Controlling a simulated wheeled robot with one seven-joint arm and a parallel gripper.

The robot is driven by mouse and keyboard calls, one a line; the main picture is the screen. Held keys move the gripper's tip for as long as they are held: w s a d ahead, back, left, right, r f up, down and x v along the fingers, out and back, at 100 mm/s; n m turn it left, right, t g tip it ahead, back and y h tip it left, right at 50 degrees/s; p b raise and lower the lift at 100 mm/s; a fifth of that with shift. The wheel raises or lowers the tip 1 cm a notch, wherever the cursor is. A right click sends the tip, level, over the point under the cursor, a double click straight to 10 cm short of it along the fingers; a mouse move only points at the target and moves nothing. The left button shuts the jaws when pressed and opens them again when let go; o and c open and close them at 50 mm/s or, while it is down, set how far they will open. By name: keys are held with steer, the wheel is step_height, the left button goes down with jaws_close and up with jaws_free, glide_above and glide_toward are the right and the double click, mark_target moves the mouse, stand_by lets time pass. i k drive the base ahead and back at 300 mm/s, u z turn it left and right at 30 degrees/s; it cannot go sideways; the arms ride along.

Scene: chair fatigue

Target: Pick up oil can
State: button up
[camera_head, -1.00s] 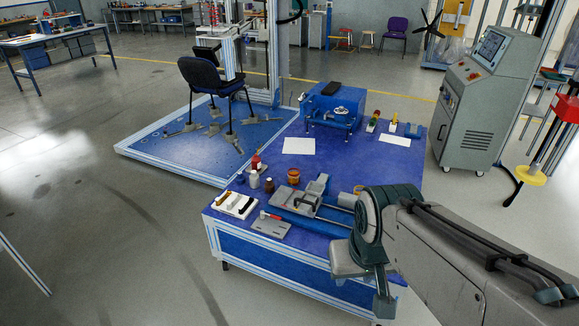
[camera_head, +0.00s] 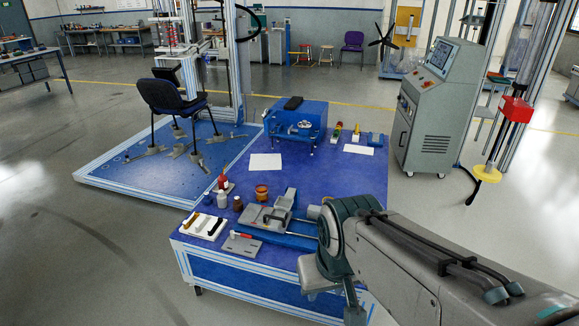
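The oil can (camera_head: 223,182) looks like a small red can with a thin upright spout. It stands on the blue table (camera_head: 225,255), near its left edge, behind a white bottle and a dark bottle. My gripper (camera_head: 332,288) hangs at the end of my arm over the table's front right part. It is well to the right of the red can and nearer to me, apart from it. Its fingers are small and partly hidden by my arm, so I cannot tell whether they are open.
Near the can are a white bottle (camera_head: 222,200), an orange jar (camera_head: 262,191), a grey vise (camera_head: 270,216) and a white tray (camera_head: 204,226). A blue machine (camera_head: 297,122) is at the table's back. A chair (camera_head: 172,97) stands on a platform left. A grey cabinet (camera_head: 425,130) stands right.

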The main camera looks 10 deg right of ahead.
mark_target(222, 179)
steer(key=u, duration=1.25)
steer(key=i, duration=6.75)
steer(key=z, duration=1.15)
